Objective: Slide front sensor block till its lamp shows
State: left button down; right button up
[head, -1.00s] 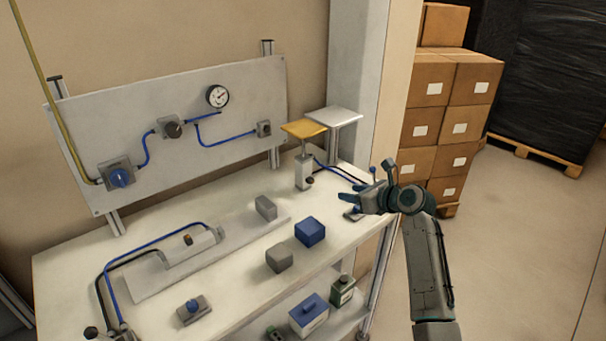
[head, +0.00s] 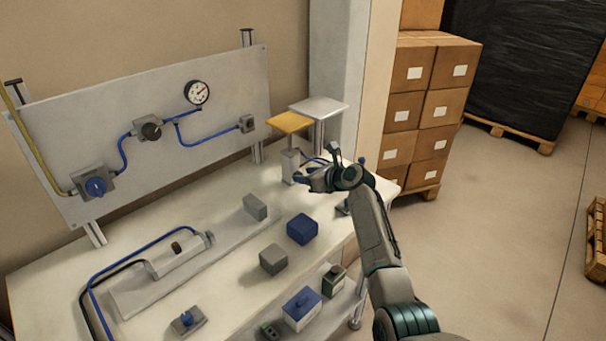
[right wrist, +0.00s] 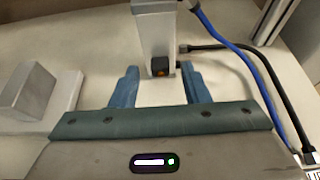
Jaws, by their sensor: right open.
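Another small dark block (head: 176,247) sits on the lying cylinder (head: 185,258). My left gripper is not in view.
Blue and black hoses (right wrist: 235,45) run close to the right of the upright cylinder. A grey block (right wrist: 28,92) on a plate is to the left. A blue box (head: 302,229) and a grey box (head: 273,260) stand on the bench. A silver-topped stand (head: 318,107) is behind.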

jog(key=shift+w+a+f, duration=0.2)
jog(key=shift+w+a, duration=0.15)
jog(key=shift+w, duration=0.05)
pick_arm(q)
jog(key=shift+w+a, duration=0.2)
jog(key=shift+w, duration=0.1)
pick_arm(e)
jog(key=shift+w+a+f, duration=0.1)
jog(key=shift+w+a, duration=0.05)
grip_shut()
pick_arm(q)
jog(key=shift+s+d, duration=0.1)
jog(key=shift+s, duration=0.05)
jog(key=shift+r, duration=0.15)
